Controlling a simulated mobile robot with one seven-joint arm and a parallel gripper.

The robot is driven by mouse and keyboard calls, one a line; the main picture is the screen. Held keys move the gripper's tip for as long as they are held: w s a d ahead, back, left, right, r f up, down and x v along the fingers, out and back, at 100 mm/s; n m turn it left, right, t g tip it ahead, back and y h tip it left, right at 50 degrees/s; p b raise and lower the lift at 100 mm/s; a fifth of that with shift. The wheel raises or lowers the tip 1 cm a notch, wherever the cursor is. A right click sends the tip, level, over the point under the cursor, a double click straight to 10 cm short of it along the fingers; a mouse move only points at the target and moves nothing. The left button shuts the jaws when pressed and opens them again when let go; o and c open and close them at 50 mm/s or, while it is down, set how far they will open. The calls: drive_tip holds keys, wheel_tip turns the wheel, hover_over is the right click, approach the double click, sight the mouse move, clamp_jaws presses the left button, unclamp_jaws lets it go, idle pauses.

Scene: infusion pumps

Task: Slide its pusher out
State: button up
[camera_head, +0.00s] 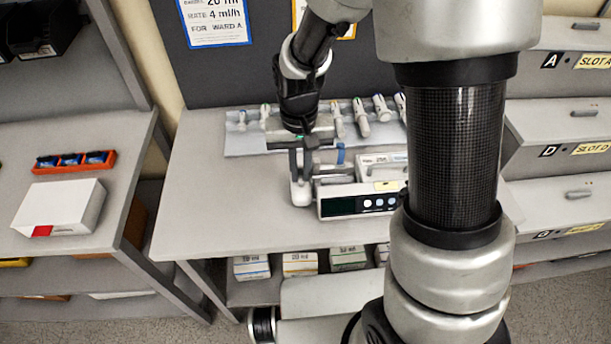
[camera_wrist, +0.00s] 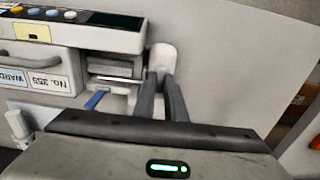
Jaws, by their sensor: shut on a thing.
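The infusion pump (camera_head: 360,190) stands on the grey table, with its dark screen and round buttons facing the front. Its white pusher (camera_head: 300,193) is at the left end of the pump, and it also shows in the wrist view (camera_wrist: 162,58) as a white block beyond my fingertips. My gripper (camera_head: 300,172) reaches down over it, and in the wrist view (camera_wrist: 160,80) the two dark fingers close on the pusher. A blue clamp (camera_head: 341,154) stands on the pump beside my gripper; it shows in the wrist view (camera_wrist: 96,100) too. The fingers hide part of the pusher.
A tray (camera_head: 240,142) with several syringes lies behind the pump. The table (camera_head: 220,200) is clear to the left of the pump. A side shelf at left holds a white box (camera_head: 58,207) and an orange rack (camera_head: 75,162). Drawers (camera_head: 560,120) stand at right.

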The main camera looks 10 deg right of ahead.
drive_tip(key=shift+a, duration=3.8)
drive_tip(key=o, duration=0.6)
wheel_tip(320, 180, up, 7)
drive_tip(key=p, duration=0.5)
drive_tip(key=shift+d+r, duration=0.1)
